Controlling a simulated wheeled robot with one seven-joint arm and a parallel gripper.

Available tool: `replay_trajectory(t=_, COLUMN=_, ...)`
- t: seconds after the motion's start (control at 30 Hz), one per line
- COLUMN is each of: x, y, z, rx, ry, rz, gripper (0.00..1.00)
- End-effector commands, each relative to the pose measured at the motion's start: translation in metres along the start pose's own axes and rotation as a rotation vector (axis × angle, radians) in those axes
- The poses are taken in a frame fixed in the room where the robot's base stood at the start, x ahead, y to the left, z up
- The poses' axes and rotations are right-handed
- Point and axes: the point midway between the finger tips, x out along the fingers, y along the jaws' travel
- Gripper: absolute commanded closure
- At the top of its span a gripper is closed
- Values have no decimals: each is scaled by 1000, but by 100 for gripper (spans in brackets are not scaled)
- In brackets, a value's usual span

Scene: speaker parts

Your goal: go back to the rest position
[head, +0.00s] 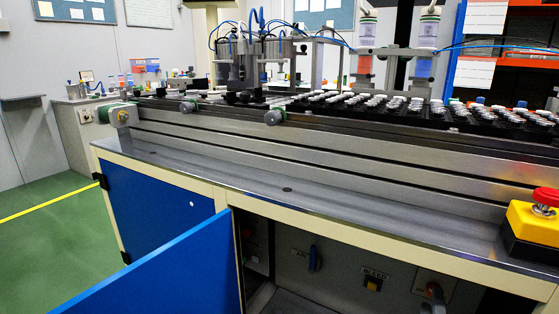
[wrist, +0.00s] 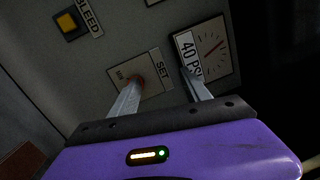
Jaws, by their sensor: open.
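My gripper (wrist: 165,80) shows in the wrist view with its two grey fingers apart and nothing seen between them. It faces a grey control panel (wrist: 150,40). The left fingertip overlaps the reddish knob (wrist: 134,83) on the plate marked SET; whether they touch I cannot tell. The right fingertip lies over the lower left edge of a gauge (wrist: 213,46) labelled 40 PSI. In the head view my gripper does not show. There the panel (head: 335,282) stands inside the open cabinet under the bench, with an orange-and-dark knob (head: 435,292) at its right.
A blue cabinet door (head: 165,272) stands open in front. The panel carries a blue AIR handle (head: 315,258) and a yellow BLEED button (head: 373,284). Above are the metal bench edge (head: 290,190) and an emergency stop (head: 535,220). Green floor (head: 45,245) at left is clear.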

Motion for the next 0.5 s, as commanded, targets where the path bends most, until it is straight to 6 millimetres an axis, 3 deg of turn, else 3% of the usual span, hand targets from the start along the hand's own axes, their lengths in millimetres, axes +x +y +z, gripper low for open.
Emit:
replay_trajectory(t=0.27, x=-85, y=-22, z=10, rx=-507, ry=-127, rz=-65, gripper=44)
replay_trajectory(t=0.5, x=-187, y=-38, z=16, rx=-950, ry=-253, rz=-116, gripper=44)
